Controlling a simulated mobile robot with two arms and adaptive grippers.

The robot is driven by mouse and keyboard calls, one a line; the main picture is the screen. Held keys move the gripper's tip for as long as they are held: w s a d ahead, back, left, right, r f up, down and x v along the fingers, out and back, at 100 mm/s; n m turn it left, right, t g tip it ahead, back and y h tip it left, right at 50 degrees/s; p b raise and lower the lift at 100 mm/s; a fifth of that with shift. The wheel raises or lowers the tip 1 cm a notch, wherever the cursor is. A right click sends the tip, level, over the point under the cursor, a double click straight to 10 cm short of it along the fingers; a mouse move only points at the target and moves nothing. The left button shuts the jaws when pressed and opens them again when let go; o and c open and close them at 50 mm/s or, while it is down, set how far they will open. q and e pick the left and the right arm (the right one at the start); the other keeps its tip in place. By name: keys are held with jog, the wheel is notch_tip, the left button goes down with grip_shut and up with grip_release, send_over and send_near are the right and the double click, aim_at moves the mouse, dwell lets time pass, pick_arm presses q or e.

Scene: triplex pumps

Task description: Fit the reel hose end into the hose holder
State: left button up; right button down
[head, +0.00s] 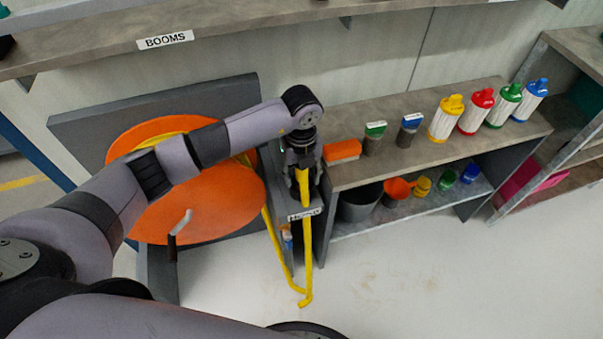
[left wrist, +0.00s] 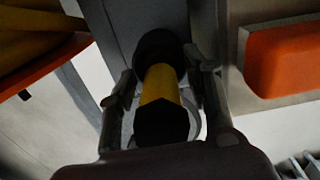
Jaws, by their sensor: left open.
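The orange hose reel (head: 215,205) stands at the left with a crank handle on its face. Its yellow hose (head: 307,265) hangs in a loop to the floor and rises to the hose holder, whose label (head: 305,214) is on a grey post. My left gripper (head: 302,178) is over the holder, pointing down. In the left wrist view, the hose end (left wrist: 160,85), yellow with a black tip, lies between the open fingers (left wrist: 163,105). A dark round part surrounds its far end; I cannot tell how deep it sits. My right gripper is not in view.
A grey shelf unit (head: 440,125) stands right beside the holder, with an orange block (head: 342,151), brushes and several coloured bottles on top. Buckets and cups stand on its lower shelf. The floor in front is clear.

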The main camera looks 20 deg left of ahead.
pick_arm(q)
jog(key=shift+r, duration=0.1)
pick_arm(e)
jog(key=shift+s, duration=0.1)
pick_arm(q)
notch_tip(320, 180, up, 12)
jog(key=shift+r+p, duration=0.1)
jog(key=shift+p, duration=0.5)
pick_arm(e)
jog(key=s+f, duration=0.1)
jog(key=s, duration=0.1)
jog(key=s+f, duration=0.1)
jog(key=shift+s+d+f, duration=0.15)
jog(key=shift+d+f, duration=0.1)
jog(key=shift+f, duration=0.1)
